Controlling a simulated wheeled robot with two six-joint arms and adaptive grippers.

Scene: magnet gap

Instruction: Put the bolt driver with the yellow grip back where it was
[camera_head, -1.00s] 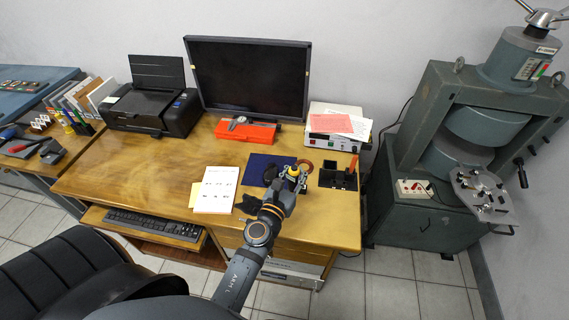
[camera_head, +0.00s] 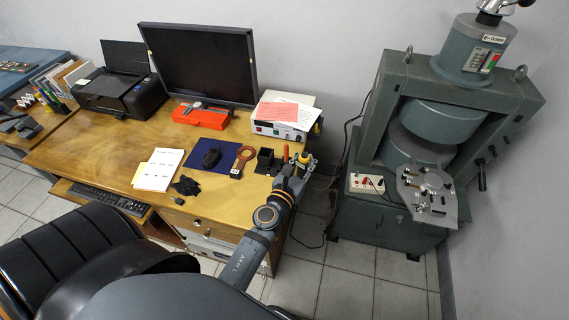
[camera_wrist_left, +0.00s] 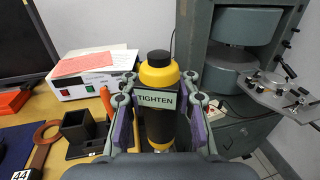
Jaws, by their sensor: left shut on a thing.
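The bolt driver (camera_wrist_left: 158,75) has a yellow and black body with a TIGHTEN label and stands upright between the fingers in the left wrist view. My left gripper (camera_wrist_left: 158,105) is shut on it. In the head view my left gripper (camera_head: 297,167) is at the right end of the wooden desk, just right of a black holder (camera_wrist_left: 85,150). The holder has a square open box (camera_head: 265,157) and an orange-handled tool (camera_head: 285,153) standing in it. The driver's lower end is hidden. My right gripper is not in view.
A ring with a dark handle (camera_head: 243,153) lies left of the holder, beside a blue mat (camera_head: 222,165) with a dark mouse. A white instrument box (camera_head: 278,131) with papers stands behind. The green magnet (camera_head: 440,120) stands right of the desk, across a gap.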

